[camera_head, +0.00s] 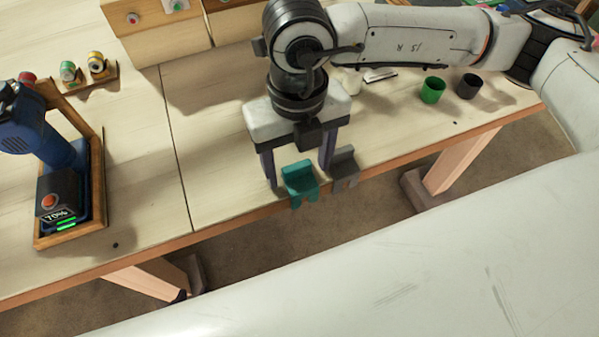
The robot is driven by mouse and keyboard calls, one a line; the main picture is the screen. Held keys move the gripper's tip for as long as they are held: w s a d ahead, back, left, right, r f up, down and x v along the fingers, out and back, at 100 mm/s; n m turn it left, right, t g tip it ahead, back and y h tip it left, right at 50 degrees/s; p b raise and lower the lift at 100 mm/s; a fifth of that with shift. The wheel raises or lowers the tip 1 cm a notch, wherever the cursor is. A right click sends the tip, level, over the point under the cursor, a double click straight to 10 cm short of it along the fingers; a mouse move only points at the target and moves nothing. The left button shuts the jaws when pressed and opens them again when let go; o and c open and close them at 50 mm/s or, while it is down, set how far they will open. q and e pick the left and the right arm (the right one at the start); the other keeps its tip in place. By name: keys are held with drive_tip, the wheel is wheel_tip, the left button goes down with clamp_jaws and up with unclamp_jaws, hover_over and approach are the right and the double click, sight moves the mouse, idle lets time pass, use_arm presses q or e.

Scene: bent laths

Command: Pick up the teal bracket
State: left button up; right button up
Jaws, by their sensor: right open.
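The teal bracket (300,181) lies at the front edge of the wooden workbench (225,205), partly reaching over the edge. My right gripper (297,163) comes in from the right and points down over the bench just behind it. The gripper is open. One finger is to the left of the teal bracket and the other is near its right side, close to a grey bracket (345,168). I cannot tell how high the fingertips are or whether they touch anything. No left gripper shows.
A blue drill (42,135) stands in a wooden frame at the left. Spools (97,63) sit on a small holder behind it. A green cup (432,90) and a black cup (468,86) stand at the right. Wooden boxes (155,22) are at the back. The bench left of my gripper is clear.

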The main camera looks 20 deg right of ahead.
drive_tip(key=shift+f, duration=0.15)
drive_tip(key=c, duration=1.1)
drive_tip(key=shift+c, duration=0.4)
